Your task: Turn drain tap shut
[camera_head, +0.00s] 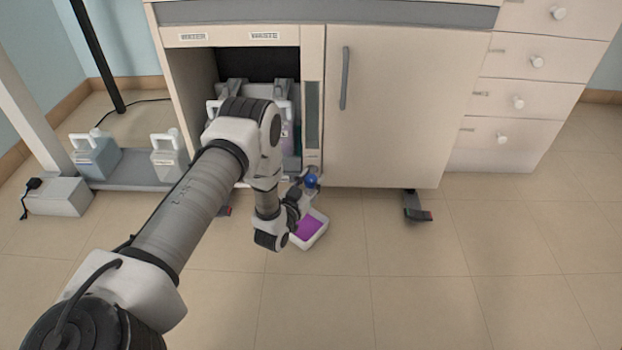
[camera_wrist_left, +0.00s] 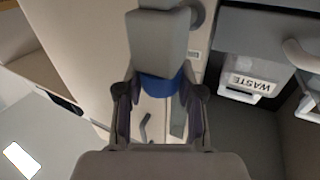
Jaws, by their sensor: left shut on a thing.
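The drain tap's blue knob (camera_head: 311,181) shows under the cabinet's front edge in the head view. My left gripper (camera_head: 303,190) reaches it from the left and is shut on it. In the left wrist view the blue part (camera_wrist_left: 160,85) sits between the two fingers of my left gripper (camera_wrist_left: 160,98), with a grey block (camera_wrist_left: 157,42) in front of it. The spout is mostly hidden, so I cannot tell how the tap is turned. A white tray (camera_head: 318,240) with purple liquid stands on the floor below. My right gripper is out of view.
The cabinet (camera_head: 390,110) stands behind, with its left bay open and containers inside. A container with a WASTE label (camera_wrist_left: 253,84) is close by in the wrist view. Two jugs (camera_head: 95,155) (camera_head: 168,158) stand at left. The floor at front right is clear.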

